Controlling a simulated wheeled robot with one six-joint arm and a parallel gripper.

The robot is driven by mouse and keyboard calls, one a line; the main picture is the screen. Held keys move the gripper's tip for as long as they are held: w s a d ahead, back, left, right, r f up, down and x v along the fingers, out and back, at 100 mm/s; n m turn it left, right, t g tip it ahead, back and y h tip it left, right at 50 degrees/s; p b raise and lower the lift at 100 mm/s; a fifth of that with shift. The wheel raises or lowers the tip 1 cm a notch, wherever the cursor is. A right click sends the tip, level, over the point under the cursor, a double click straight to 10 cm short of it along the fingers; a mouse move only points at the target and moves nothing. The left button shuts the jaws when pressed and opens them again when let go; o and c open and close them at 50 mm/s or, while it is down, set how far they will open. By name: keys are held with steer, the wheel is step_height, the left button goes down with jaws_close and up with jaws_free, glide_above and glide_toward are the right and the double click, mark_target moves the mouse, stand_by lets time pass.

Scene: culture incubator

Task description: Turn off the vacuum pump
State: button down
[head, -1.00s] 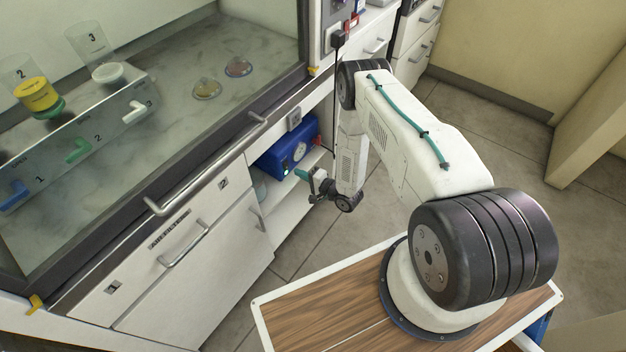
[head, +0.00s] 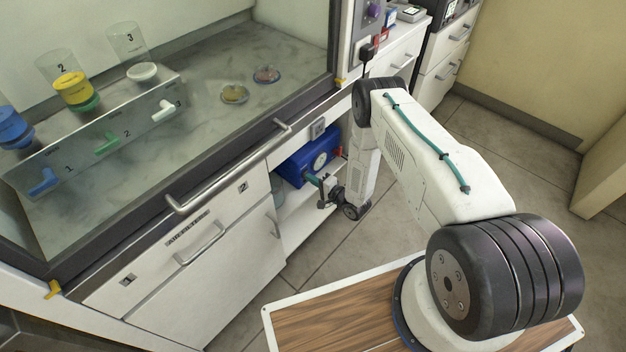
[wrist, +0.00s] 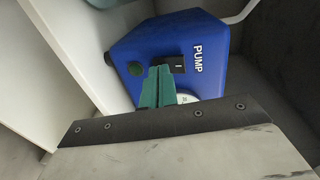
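The vacuum pump is a blue box (head: 309,161) in the open bay under the hood, with a white round gauge on its front. In the wrist view the blue pump (wrist: 210,62) carries a "PUMP" label, a black rocker switch (wrist: 174,65) marked "I", and a dark green round lamp (wrist: 135,68). My gripper (wrist: 159,69) has its teal fingers shut together and empty. The fingertips are right at the left side of the switch; I cannot tell whether they touch it. The fingers partly cover the gauge (wrist: 186,98). In the head view my gripper (head: 312,179) is at the pump's front.
The pump sits on a white shelf (head: 305,222) beside white drawers (head: 205,240). A metal hood handle (head: 228,172) runs above. A socket (head: 317,128) is on the panel over the pump. Floor (head: 345,245) is clear in front of the bay.

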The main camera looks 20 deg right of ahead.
steer(key=s+d+f, duration=0.1)
steer(key=s+d, duration=0.6)
steer(key=s, duration=0.5)
steer(key=shift+f, duration=0.35)
